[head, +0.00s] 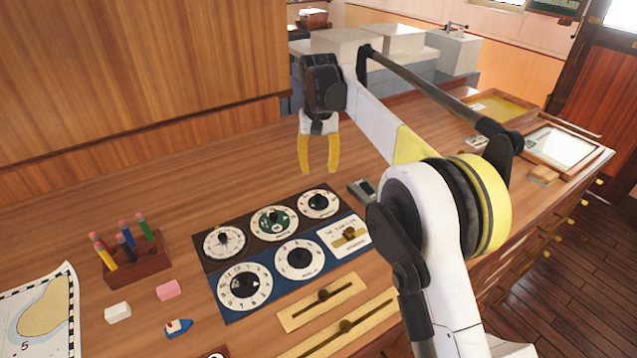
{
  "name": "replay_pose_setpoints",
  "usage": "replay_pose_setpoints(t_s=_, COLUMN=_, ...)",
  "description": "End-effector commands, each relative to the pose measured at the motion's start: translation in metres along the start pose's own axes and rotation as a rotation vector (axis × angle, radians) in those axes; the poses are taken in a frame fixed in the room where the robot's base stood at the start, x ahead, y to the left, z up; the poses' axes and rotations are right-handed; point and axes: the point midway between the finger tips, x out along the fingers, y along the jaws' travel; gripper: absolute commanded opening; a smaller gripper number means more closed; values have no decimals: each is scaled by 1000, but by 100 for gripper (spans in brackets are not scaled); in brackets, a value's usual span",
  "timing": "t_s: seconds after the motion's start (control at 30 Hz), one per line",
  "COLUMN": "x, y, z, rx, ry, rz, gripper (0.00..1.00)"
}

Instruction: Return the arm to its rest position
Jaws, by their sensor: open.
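My gripper (319,157) has two yellow fingers that point down and stand apart. It is open, with nothing between the fingers. It hangs above the wooden desk (180,184), in the picture just above the top right dial of a dial panel (225,264). My white arm (435,235) rises from the lower right, bends at a large yellow and black joint, and reaches up and left to the gripper. The arm hides part of the desk's right side.
A pencil rack (138,268), a pink eraser (169,290), a white eraser (117,312) and a chart (38,315) lie at left. Brass rulers (322,300) lie in front. A framed tray (562,147) is far right. The desk left of the gripper is clear.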

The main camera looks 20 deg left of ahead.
Motion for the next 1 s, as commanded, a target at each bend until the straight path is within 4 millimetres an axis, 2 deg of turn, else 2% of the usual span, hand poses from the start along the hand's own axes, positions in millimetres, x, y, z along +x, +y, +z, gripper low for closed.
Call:
replay_pose_setpoints(t_s=0.1, x=-15, y=0, z=0, rx=0, ry=0, rz=0, gripper=43)
replay_pose_setpoints(t_s=0.2, x=-21, y=0, z=0, rx=0, ry=0, rz=0, gripper=43)
replay_pose_setpoints(t_s=0.67, x=-24, y=2, z=1, rx=2, ry=2, rz=0, gripper=43)
replay_pose_setpoints(t_s=0.77, x=-34, y=14, z=6, rx=14, ry=16, rz=-2, gripper=43)
replay_pose_setpoints(t_s=0.87, x=-56, y=41, z=19, rx=43, ry=51, rz=-4, gripper=43)
replay_pose_setpoints(t_s=1.0, x=-94, y=92, z=58, rx=99, ry=126, rz=-6, gripper=43)
